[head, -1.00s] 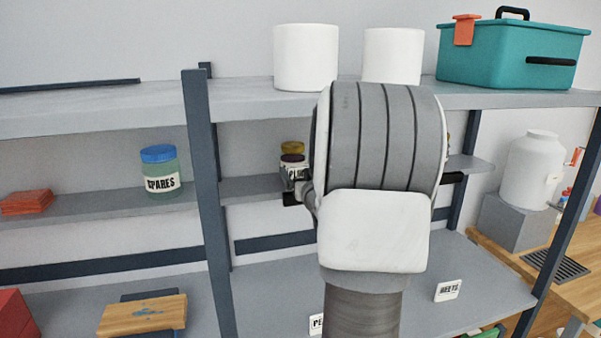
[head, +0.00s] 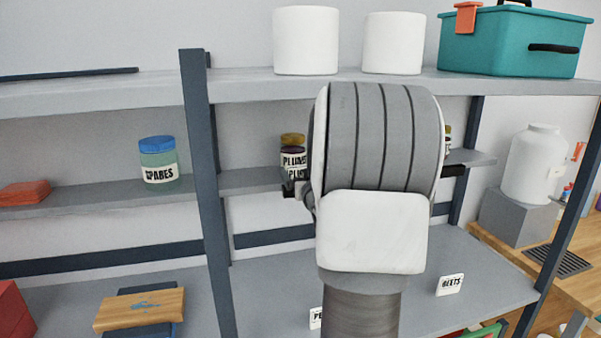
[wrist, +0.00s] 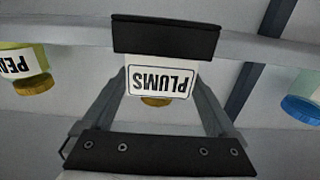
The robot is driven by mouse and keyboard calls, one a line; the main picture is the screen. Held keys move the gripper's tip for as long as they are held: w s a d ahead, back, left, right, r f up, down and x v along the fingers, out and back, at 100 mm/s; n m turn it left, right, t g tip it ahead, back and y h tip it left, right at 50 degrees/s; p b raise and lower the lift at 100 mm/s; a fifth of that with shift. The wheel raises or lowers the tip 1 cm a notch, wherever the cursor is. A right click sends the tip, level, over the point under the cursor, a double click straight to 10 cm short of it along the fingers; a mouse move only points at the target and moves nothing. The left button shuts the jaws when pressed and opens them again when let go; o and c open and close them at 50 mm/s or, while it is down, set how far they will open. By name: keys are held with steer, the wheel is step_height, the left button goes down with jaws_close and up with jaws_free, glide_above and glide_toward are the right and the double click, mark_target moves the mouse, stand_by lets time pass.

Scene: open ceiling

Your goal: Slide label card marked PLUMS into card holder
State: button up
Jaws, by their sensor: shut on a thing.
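The white PLUMS card (head: 298,174) is held upright by my gripper (head: 291,190), in front of a yellow-lidded jar (head: 292,140) that also bears a PLUMS label, on the middle shelf. In the wrist view the PLUMS card (wrist: 160,80) shows upside down, against the dark pad of my gripper (wrist: 166,40), which is shut on its edge. The jar's lid shows just past the card. My wrist hides much of the shelf in the head view. I cannot make out the card holder; whether the card touches anything is unclear.
A PE-labelled jar (wrist: 25,70) is in the wrist view's left. A BEETS card (head: 450,285) and a partly hidden card (head: 316,318) are on the lower shelf. White canisters (head: 306,40) stand above.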

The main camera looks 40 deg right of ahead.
steer(key=shift+f+b, duration=0.6)
steer(key=shift+f, duration=0.1)
steer(key=o, duration=1)
steer(key=shift+c, duration=0.2)
steer(key=v, duration=1.7)
steer(key=shift+s+r+b, duration=0.15)
steer(key=shift+b, duration=0.15)
